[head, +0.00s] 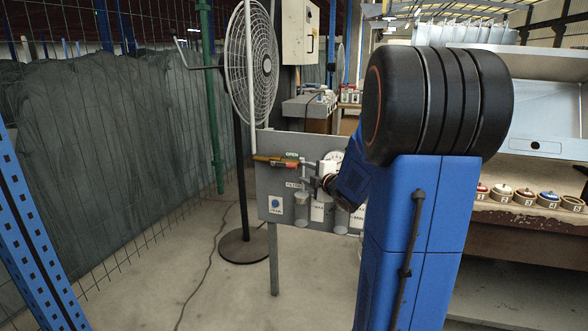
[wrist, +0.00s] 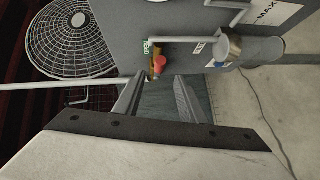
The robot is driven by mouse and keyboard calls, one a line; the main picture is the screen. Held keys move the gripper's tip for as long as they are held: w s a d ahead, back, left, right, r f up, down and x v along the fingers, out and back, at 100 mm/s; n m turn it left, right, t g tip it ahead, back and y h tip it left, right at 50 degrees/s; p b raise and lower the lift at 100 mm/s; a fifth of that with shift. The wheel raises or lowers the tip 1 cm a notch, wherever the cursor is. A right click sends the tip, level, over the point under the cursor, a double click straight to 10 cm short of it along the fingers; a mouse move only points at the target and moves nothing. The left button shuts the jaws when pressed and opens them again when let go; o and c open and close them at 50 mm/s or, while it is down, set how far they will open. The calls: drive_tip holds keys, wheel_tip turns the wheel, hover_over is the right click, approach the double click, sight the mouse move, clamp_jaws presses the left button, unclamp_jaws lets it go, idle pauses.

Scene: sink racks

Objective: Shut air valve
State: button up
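The air valve is on a grey upright panel. Its red handle (head: 290,164) lies next to a yellow-orange part (head: 267,159) at the panel's upper left in the head view. In the wrist view the red handle (wrist: 159,63) shows end-on, just beyond and between the fingertips, beside a small green label (wrist: 147,47). My gripper (head: 314,182) is in front of the panel, right of and a little below the handle in the head view. In the wrist view its two fingers (wrist: 161,78) are apart with nothing between them. I cannot tell any contact with the handle.
The grey panel (head: 284,239) also carries a filter and several labels. A round metal cylinder (wrist: 235,48) sits to the right in the wrist view. A fan (head: 251,50) stands behind the panel. A bench with several numbered pots (head: 525,197) is at the right.

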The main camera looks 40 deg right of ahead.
sight(293, 167)
drive_tip(key=w, duration=0.3)
drive_tip(key=w+f, duration=0.1)
drive_tip(key=w, duration=0.2)
drive_tip(key=w+d, duration=0.1)
drive_tip(key=w, duration=0.1)
drive_tip(key=shift+w+f, duration=0.15)
drive_tip(key=shift+w, duration=0.25)
drive_tip(key=shift+c, duration=0.6)
clamp_jaws()
